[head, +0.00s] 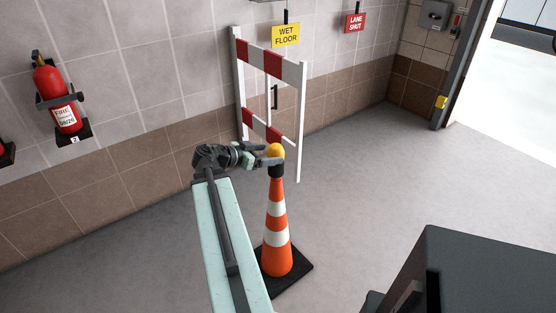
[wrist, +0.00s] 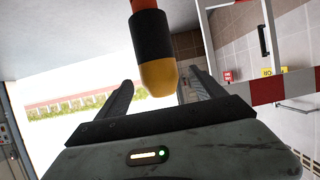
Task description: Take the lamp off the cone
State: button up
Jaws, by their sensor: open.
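The lamp, with a yellow dome (head: 276,150) and a black body, sits on top of an orange cone with white bands (head: 277,222). The cone stands upright on a black base on the floor. My gripper (head: 269,156) is at lamp height, at its left in the head view, with the fingers reaching toward the dome. In the wrist view the picture is turned over: the lamp (wrist: 158,77) hangs from the top, between the two open fingers (wrist: 160,93). I cannot tell whether either finger touches it.
A red-and-white barrier (head: 270,65) leans at the wall behind the cone. A fire extinguisher (head: 58,97) hangs on the left wall. A dark cabinet (head: 470,265) stands at the front right. The floor right of the cone is clear.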

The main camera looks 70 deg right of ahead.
aim_at(282, 155)
jog(key=shift+b+x, duration=0.4)
jog(key=shift+x, duration=0.75)
jog(key=b+x, duration=0.1)
jog(key=x, duration=0.1)
jog(key=f+b+x, duration=0.1)
jog(key=x, duration=0.1)
jog(key=shift+s, duration=0.15)
jog(key=shift+s+d+f+b, duration=0.1)
jog(key=shift+s+d+b, duration=0.05)
jog(key=shift+d+b, duration=0.15)
jog(key=shift+a, duration=0.1)
jog(key=c, duration=1.5)
